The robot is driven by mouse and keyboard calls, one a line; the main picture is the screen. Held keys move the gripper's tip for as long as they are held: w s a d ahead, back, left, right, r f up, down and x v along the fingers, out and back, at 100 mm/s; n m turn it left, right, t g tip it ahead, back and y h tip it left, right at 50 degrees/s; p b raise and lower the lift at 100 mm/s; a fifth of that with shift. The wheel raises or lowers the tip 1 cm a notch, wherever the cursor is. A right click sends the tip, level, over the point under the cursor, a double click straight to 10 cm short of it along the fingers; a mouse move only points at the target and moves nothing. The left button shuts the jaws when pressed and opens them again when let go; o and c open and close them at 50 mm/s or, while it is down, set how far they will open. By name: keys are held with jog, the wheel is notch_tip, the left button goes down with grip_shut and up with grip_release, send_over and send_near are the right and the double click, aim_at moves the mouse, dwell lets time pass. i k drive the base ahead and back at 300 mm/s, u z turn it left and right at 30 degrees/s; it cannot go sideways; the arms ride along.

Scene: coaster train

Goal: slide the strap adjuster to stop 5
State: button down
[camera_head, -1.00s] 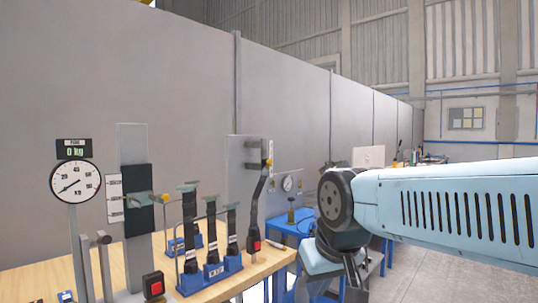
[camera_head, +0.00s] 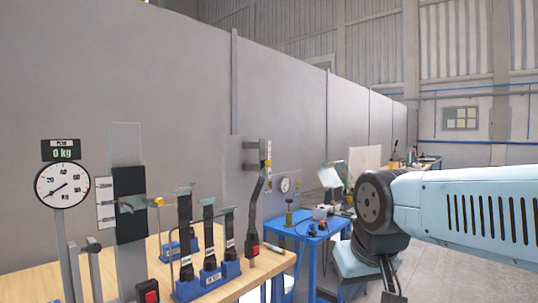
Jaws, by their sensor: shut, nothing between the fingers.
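A dark strap (camera_head: 256,208) hangs at a slant from a yellow-tipped fitting on a grey panel (camera_head: 236,172), with a red-and-black buckle (camera_head: 252,248) at its lower end. A black vertical band (camera_head: 130,224) runs on a grey upright (camera_head: 126,150) beside a white scale card (camera_head: 104,203). A thin grey piece with a yellow end (camera_head: 157,201) crosses this band. I cannot tell which part is the adjuster, nor read the stop numbers. My arm is at the right, well apart from these parts. Its fingers cannot be made out.
A round dial gauge (camera_head: 62,186) stands at the left under a "0 kg" display. Several black buckle stalks stand in a blue holder (camera_head: 188,290) on the wooden table (camera_head: 262,264). A blue table (camera_head: 287,229) holding small items stands behind. Grey floor shows at the right.

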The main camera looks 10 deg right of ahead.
aim_at(263, 163)
jog(key=z, duration=0.05)
jog(key=i, duration=0.95)
jog(key=u, duration=0.1)
